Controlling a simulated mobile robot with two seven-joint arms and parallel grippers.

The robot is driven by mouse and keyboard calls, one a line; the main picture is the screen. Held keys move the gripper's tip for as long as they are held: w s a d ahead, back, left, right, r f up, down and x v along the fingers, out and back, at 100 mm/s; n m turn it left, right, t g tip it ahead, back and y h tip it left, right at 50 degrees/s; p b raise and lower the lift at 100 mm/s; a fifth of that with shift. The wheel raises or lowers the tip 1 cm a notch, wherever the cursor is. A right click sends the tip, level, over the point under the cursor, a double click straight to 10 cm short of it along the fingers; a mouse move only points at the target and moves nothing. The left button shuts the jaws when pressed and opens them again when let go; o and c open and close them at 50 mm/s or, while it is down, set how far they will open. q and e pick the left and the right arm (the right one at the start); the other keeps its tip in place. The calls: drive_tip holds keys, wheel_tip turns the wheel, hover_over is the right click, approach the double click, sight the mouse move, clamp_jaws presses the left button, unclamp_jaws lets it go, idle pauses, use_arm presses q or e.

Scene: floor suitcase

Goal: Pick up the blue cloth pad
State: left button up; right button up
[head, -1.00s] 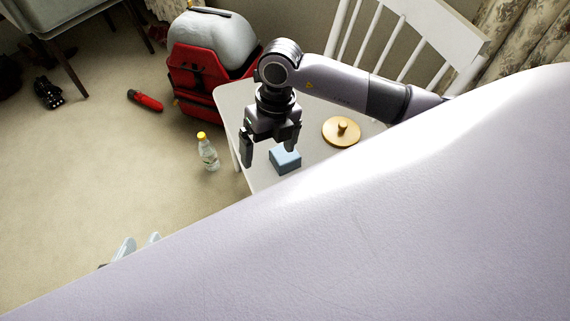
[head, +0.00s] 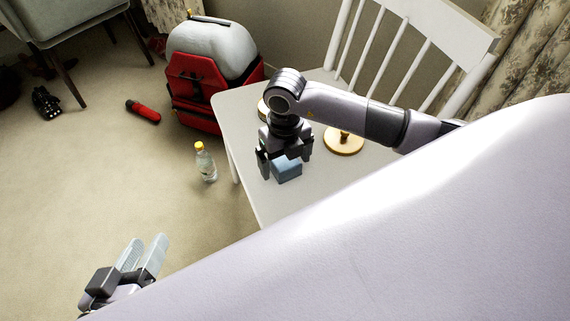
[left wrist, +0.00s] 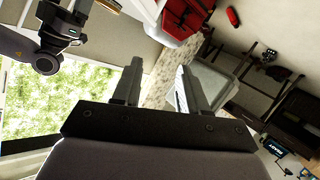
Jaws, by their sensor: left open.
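The blue cloth pad (head: 288,171) is a small block lying on the seat of a white chair (head: 243,120) in the head view. My right gripper (head: 284,164) points down right over it, its fingers apart, one at the pad's left and the other behind its right side. I cannot tell whether they touch the pad. My left gripper (head: 144,252) is open and empty at the lower left, over the floor and far from the pad. Its parted fingers also show in the left wrist view (left wrist: 157,85), where the pad is not seen.
A round wooden piece with a knob (head: 344,143) lies on the seat right of the pad; another wooden piece is partly hidden behind my right gripper. A red and grey bag (head: 205,85) stands behind. A bottle (head: 205,162) and a red cylinder (head: 143,112) are on the floor.

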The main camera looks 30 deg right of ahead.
sight(285, 159)
drive_tip(key=c, duration=1)
drive_tip(key=shift+o, duration=0.2)
drive_tip(key=shift+r, duration=0.15)
drive_tip(key=shift+r+p, duration=0.3)
drive_tip(key=shift+r, duration=0.3)
use_arm(q)
drive_tip(key=a+y+p, duration=0.1)
drive_tip(key=s+a+r+y+p, duration=0.1)
drive_tip(key=a+p, duration=0.1)
drive_tip(key=a+m+y+p, duration=0.1)
drive_tip(key=a+p, duration=0.1)
drive_tip(key=shift+s+r, duration=0.2)
drive_tip(key=shift+s, duration=0.05)
use_arm(e)
wheel_tip(285, 159, up, 19)
drive_tip(key=shift+f, duration=0.2)
